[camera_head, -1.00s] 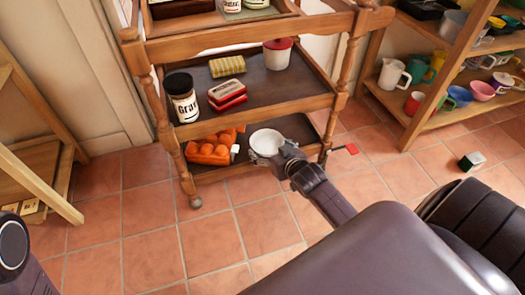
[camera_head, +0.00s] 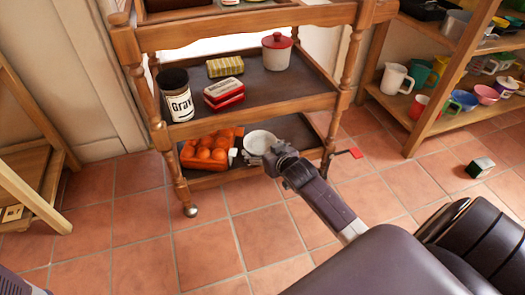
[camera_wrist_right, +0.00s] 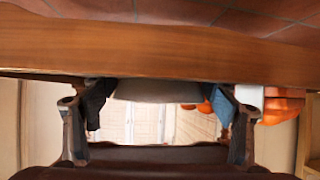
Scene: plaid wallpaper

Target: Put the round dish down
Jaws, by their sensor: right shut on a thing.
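The round dish (camera_head: 259,140) is a small white bowl, seen at the right end of the trolley's lower shelf (camera_head: 212,180). My right gripper (camera_head: 264,152) is shut on it from the front right. The dish looks roughly level. I cannot tell whether its underside touches the shelf.
An orange tray of round orange things (camera_head: 208,150) lies close to the left of the dish, with a small white item (camera_head: 233,155) between. The trolley's middle shelf (camera_head: 265,86) hangs above, holding a jar (camera_head: 176,95), tins and a red-lidded pot (camera_head: 277,52). A post (camera_head: 330,130) stands at right.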

